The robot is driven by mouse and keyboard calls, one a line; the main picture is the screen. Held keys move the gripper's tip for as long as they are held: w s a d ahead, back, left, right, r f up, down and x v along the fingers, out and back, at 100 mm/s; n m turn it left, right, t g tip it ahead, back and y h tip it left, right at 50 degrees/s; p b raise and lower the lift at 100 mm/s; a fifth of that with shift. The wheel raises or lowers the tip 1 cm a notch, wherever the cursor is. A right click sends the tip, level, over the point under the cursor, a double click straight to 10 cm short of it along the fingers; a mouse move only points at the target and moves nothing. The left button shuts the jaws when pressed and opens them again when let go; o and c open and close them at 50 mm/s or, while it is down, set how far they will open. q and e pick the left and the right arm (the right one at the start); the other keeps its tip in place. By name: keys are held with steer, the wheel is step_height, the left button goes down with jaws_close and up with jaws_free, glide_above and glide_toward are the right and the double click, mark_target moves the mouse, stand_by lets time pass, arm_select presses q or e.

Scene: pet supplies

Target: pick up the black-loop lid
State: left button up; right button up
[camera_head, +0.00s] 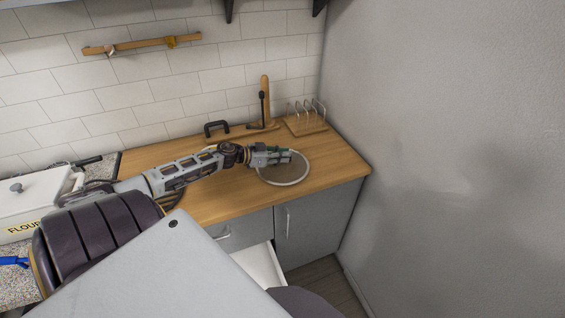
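A black loop handle (216,127) stands up at the back of the wooden counter, near the tiled wall. My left gripper (292,156) reaches in from the left over the counter, right of the loop. Its fingers overlap the far part of a round, flat, lid-like disc (284,171) with a pale rim. I cannot tell whether the fingers touch the disc or hover over it, or how far they are open. My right gripper is not in view.
A wooden toast rack (307,123) and an upright wooden post (265,95) stand at the back right. A white FLOUR box (30,205) is at the left. A drawer (262,265) is open below the counter (335,165). A grey wall closes the right side.

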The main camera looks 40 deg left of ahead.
arm_select(q)
steer(key=shift+r, duration=0.15)
jaws_close()
steer(key=shift+r+p, duration=1.05)
steer(key=shift+r, duration=3.9)
